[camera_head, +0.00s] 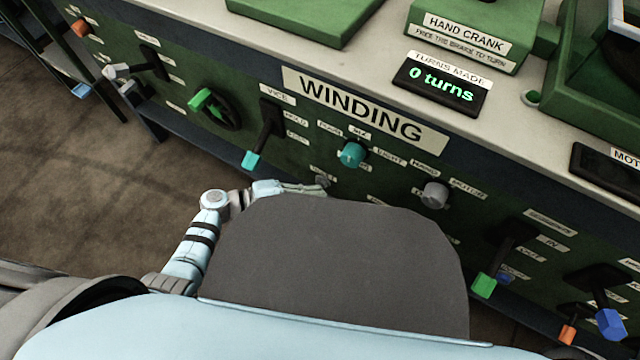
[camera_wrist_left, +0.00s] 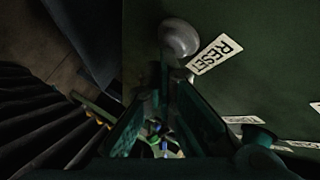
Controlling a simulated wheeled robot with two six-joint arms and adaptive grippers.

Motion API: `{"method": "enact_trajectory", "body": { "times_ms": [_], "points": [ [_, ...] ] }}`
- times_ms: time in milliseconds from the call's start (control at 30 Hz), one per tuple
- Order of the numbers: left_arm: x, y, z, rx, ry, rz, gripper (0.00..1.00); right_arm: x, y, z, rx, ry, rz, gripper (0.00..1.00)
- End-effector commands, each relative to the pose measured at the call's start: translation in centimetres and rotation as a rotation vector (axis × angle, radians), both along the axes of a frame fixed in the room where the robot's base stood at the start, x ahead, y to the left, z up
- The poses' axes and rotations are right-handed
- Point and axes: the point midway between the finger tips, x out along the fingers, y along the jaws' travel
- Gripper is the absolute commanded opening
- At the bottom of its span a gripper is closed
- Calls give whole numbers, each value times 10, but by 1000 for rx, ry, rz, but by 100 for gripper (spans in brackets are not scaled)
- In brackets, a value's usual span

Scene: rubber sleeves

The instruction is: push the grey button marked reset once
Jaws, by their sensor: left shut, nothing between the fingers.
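The grey reset button (camera_wrist_left: 180,38) shows in the left wrist view as a round knob on the dark green panel, beside a white label (camera_wrist_left: 215,54) reading RESET. My left gripper (camera_wrist_left: 172,78) is shut and empty, with its tips just below the button in that view. I cannot tell whether they touch it. In the head view my left gripper (camera_head: 318,187) is at the panel front, below the WINDING sign (camera_head: 365,108). The button cannot be made out there. My right gripper is not in view.
A teal knob (camera_head: 352,153) and a grey knob (camera_head: 435,194) stick out right of my left gripper. A lever with a teal tip (camera_head: 251,160) hangs to its upper left. The counter display (camera_head: 441,84) reads 0 turns. Open floor (camera_head: 110,200) lies left.

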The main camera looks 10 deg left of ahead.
Motion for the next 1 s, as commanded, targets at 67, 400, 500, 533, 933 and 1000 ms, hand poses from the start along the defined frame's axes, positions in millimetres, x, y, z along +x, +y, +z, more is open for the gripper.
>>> {"method": "enact_trajectory", "body": {
  "times_ms": [67, 400, 500, 533, 933, 1000],
  "points": [
    [0, 0, 0, 0, 0, 0, 0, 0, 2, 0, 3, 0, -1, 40],
    [-3, 1, 1, 0, 0, 0, 0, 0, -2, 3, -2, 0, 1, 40],
    [-8, 3, 1, 1, 0, -1, 0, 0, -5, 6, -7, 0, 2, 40],
    [-10, 4, 1, 1, 0, -1, 0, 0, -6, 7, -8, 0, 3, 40],
    [-15, 6, 0, 0, 0, 0, 0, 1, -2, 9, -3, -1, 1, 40],
    [-18, 7, 1, 1, 0, -1, 0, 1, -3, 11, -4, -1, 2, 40]
  ]
}}
